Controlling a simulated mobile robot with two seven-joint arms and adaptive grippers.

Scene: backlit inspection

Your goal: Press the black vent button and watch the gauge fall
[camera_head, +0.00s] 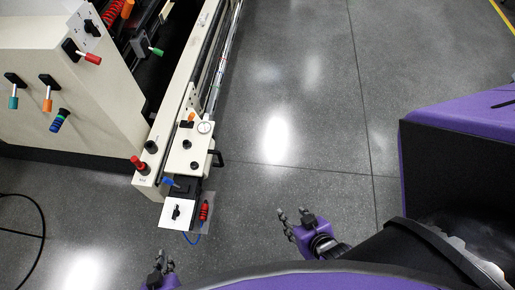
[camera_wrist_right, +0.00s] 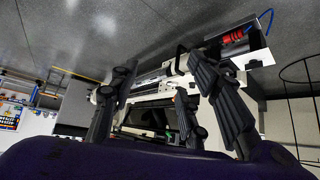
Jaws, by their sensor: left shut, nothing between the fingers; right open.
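A white panel on the end of the long cream machine carries a small round white gauge (camera_head: 204,127); its needle is too small to read. A small black round part (camera_head: 194,165) sits on the panel below the gauge, and another (camera_head: 187,144) is closer to it. I cannot tell which is the vent button. My left gripper (camera_head: 159,262) is shut and empty at the bottom edge, below the panel and apart from it. My right gripper (camera_head: 294,216) is open and empty over the floor, right of the panel. Its spread fingers (camera_wrist_right: 160,68) also show in the right wrist view.
A black handle (camera_head: 217,158) sticks out from the panel's right side. A red knob (camera_head: 138,163), blue lever (camera_head: 169,182), white switch box (camera_head: 178,213) and red coil (camera_head: 204,211) are close by. Open grey floor (camera_head: 300,110) lies to the right.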

